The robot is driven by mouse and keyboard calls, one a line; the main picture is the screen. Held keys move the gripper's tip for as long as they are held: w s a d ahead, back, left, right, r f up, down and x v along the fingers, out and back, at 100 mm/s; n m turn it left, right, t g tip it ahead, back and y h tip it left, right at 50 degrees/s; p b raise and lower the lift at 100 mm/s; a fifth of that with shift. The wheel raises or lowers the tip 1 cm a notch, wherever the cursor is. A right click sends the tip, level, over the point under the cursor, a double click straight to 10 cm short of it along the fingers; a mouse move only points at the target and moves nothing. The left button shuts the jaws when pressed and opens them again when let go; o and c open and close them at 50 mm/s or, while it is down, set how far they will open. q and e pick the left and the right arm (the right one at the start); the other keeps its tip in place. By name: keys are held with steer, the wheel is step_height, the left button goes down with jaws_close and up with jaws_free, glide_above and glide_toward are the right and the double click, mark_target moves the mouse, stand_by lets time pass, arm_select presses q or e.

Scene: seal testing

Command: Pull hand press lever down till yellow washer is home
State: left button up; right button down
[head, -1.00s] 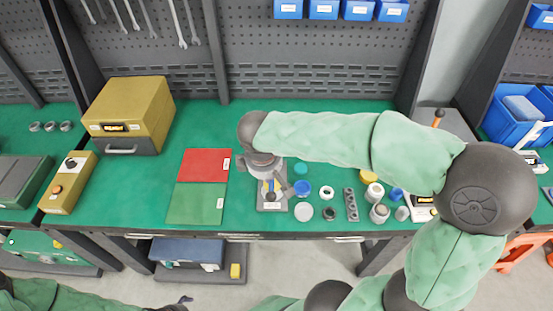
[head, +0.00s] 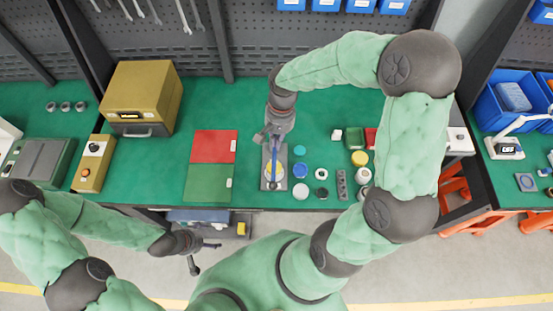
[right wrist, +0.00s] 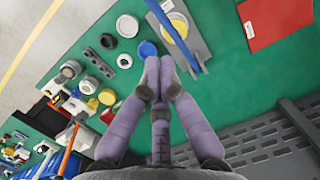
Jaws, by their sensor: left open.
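The hand press (head: 283,155) stands on the green bench with its grey base towards me. Its blue lever (head: 273,160) lies low over the base, with its end near the front; the lever also shows in the right wrist view (right wrist: 176,38). A yellow ring, likely the washer (right wrist: 181,20), shows partly behind the lever; its seating cannot be told. My right gripper (head: 271,133) is at the back of the press. In the right wrist view its fingers (right wrist: 159,62) are nearly together beside the lever, with nothing seen between them. My left gripper (head: 205,258) is open and empty, in front of the bench.
Red and green mats (head: 213,145) lie left of the press. Blue, white and dark round parts (head: 300,170) and a grey holed strip (head: 342,185) lie close on its right. A yellow case (head: 142,95) stands at the back left.

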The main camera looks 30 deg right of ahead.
glide_toward(273, 181)
steer(key=w+f, duration=0.1)
steer(key=w+d+f, duration=0.1)
steer(key=f, duration=0.1)
steer(key=w+d+f, duration=0.1)
steer(key=f, duration=0.1)
steer(key=shift+w, duration=0.1)
steer(key=shift+s+a+f, duration=1.1)
steer(key=shift+s, duration=0.05)
steer(key=f+b, duration=0.1)
steer(key=s+f+b, duration=0.1)
steer(key=b, duration=0.1)
steer(key=a+f+b, duration=0.1)
steer(key=shift+s+f+b, duration=0.25)
steer(key=shift+b, duration=0.05)
steer(key=shift+r, duration=0.15)
